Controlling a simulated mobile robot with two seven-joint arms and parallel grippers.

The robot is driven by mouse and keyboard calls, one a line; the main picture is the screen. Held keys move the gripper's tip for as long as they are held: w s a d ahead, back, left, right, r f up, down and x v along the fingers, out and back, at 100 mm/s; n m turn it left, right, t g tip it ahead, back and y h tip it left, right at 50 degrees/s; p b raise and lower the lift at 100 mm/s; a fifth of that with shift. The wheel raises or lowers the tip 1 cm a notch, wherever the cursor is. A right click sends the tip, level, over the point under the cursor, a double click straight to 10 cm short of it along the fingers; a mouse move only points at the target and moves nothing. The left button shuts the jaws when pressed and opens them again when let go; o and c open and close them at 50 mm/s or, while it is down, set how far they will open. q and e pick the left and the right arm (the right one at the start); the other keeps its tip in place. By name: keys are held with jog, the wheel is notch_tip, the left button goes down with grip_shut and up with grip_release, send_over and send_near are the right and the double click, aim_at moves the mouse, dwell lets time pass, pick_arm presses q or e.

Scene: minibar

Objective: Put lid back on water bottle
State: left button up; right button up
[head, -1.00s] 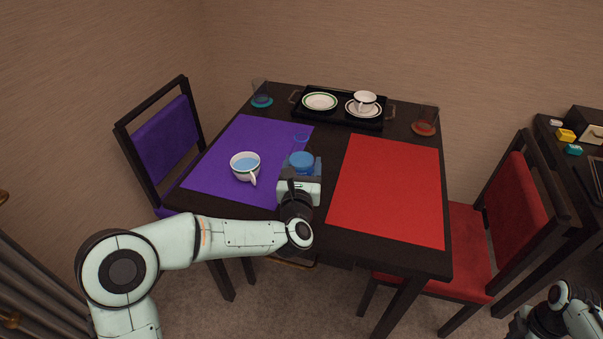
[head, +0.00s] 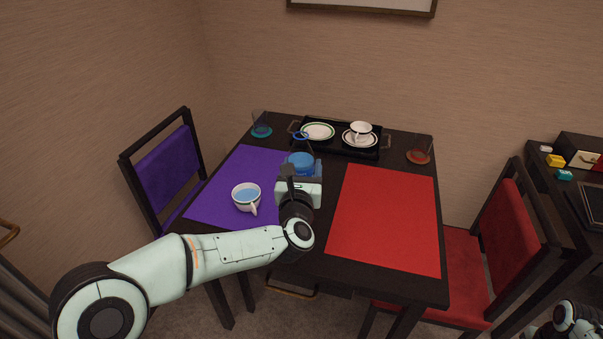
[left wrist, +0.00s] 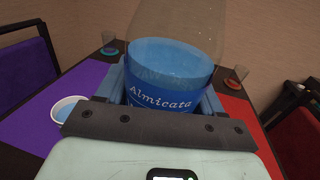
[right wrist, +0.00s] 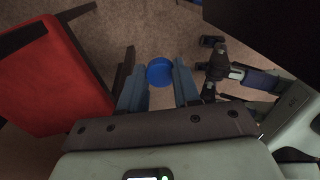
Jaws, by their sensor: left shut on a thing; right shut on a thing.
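The clear water bottle (head: 301,158) has blue water and a blue label reading "Almicata". My left gripper (head: 300,175) is shut around its label and holds it upright, seemingly above the table near the purple mat. In the left wrist view the bottle (left wrist: 168,70) fills the middle and its top is cut off. In the head view its rim shows no lid. The round blue lid (right wrist: 160,72) is between the fingers of my right gripper (right wrist: 160,90), which is shut on it. The right arm is low at the right, off the table, and the lid is out of the head view.
A cup (head: 246,197) of blue liquid stands on the purple mat (head: 215,205). A red mat (head: 385,220) lies clear. The black tray (head: 345,150) with dishes and two glasses stand at the back. A red chair (head: 505,240) stands between table and right arm.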

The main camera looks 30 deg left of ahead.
pick_arm(q)
jog(key=shift+r, duration=0.5)
pick_arm(e)
jog(key=shift+r, duration=0.15)
pick_arm(q)
jog(key=shift+r, duration=0.1)
jog(key=o, duration=0.3)
jog(key=c, duration=0.6)
jog(key=shift+o, duration=0.2)
